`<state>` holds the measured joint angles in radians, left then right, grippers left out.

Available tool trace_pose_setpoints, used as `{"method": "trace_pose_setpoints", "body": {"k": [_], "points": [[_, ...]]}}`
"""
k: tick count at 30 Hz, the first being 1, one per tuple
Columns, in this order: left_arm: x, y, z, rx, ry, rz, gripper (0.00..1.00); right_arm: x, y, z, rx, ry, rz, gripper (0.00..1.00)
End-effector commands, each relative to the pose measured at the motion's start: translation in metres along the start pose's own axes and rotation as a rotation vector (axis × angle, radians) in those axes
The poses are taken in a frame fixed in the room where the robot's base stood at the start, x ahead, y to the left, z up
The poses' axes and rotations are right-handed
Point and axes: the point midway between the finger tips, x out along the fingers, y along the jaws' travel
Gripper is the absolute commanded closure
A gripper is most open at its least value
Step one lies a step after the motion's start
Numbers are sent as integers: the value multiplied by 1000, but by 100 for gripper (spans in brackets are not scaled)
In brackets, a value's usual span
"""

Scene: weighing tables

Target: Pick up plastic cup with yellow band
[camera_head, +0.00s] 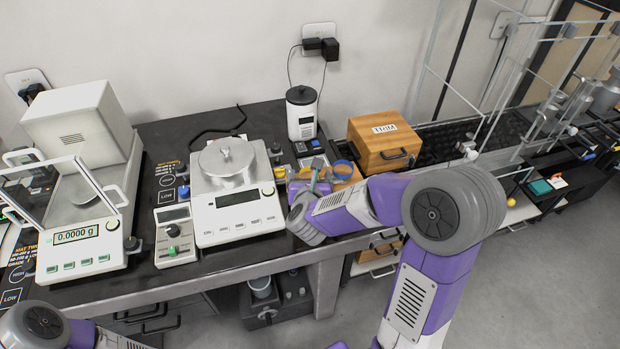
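My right gripper (311,176) is over the black table, just right of the middle balance. Its fingers are small and partly covered by my purple arm, so I cannot tell whether they are open or shut. I cannot clearly make out a plastic cup with a yellow band; the small items around the gripper are partly hidden. My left arm shows only at the lower left, and its gripper is out of view.
The middle balance (237,216) and a control box (175,237) stand left of the gripper. A glass-doored balance (88,250) is at far left.

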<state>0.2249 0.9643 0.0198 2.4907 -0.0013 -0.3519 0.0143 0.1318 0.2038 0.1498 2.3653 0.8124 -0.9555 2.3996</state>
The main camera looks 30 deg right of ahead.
Motion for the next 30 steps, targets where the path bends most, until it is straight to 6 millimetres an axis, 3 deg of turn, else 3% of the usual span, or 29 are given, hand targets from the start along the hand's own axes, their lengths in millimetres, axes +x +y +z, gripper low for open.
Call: {"method": "trace_pose_setpoints", "body": {"k": [1,10,20,30], "points": [[0,0,0,0,0,0,57,0,0,0,0,0,0,23],[0,0,0,0,0,0,57,0,0,0,0,0,0,69],[-2,1,0,0,0,0,57,-2,0,4,0,-1,0,70],[-25,9,1,0,0,0,57,-27,0,64,2,-5,0,70]]}}
